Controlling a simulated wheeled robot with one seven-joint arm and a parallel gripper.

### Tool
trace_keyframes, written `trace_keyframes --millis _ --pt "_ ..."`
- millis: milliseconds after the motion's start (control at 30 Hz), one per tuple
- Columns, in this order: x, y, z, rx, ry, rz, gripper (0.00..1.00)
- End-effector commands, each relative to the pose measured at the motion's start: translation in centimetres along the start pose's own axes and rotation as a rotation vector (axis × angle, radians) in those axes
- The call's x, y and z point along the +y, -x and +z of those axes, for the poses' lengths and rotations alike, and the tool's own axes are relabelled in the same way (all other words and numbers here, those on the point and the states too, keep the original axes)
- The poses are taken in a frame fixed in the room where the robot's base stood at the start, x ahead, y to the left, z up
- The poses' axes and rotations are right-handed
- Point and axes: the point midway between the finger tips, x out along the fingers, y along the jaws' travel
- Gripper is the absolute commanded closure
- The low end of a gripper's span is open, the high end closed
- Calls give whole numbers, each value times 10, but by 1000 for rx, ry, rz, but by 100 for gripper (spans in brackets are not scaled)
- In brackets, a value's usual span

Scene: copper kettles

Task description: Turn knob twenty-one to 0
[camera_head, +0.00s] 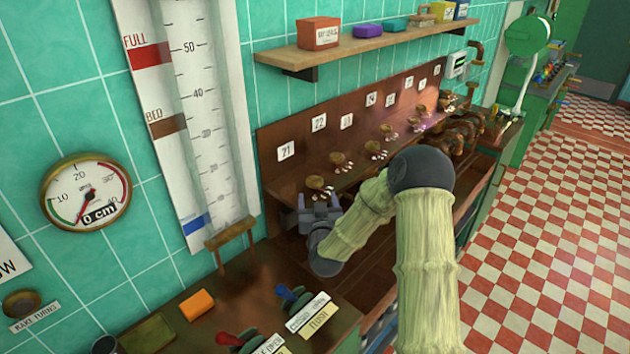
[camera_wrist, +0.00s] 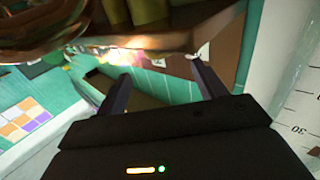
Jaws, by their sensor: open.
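The label 21 (camera_head: 286,151) is at the near end of a row of numbered labels on the brown panel. The nearest brass knob (camera_head: 316,183), which seems to belong to that label, sits low on the panel with small pale marks around it. My gripper (camera_head: 318,201) is just below this knob in the head view, fingers spread to either side and pointing up. I cannot tell whether they touch it. In the wrist view my gripper (camera_wrist: 163,70) is open with nothing clearly between its fingers. A blurred brown rounded shape fills the upper left there. The knob's setting is too small to read.
Several more knobs, including one beside it (camera_head: 338,159), run along the panel to the right. A shelf (camera_head: 350,50) with boxes hangs above. A tall gauge board (camera_head: 200,110) stands left. Levers (camera_head: 288,294) and an orange block (camera_head: 196,305) are on the near bench.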

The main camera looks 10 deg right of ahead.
Motion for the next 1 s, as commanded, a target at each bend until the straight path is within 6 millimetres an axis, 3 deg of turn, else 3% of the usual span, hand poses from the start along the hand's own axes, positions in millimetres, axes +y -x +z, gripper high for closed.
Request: trace_keyframes --millis 500,900,1000 --pt "0 -70 -1 0 -1 0 30" --pt "0 -77 0 0 0 0 30" --pt "0 -77 0 0 0 0 50"
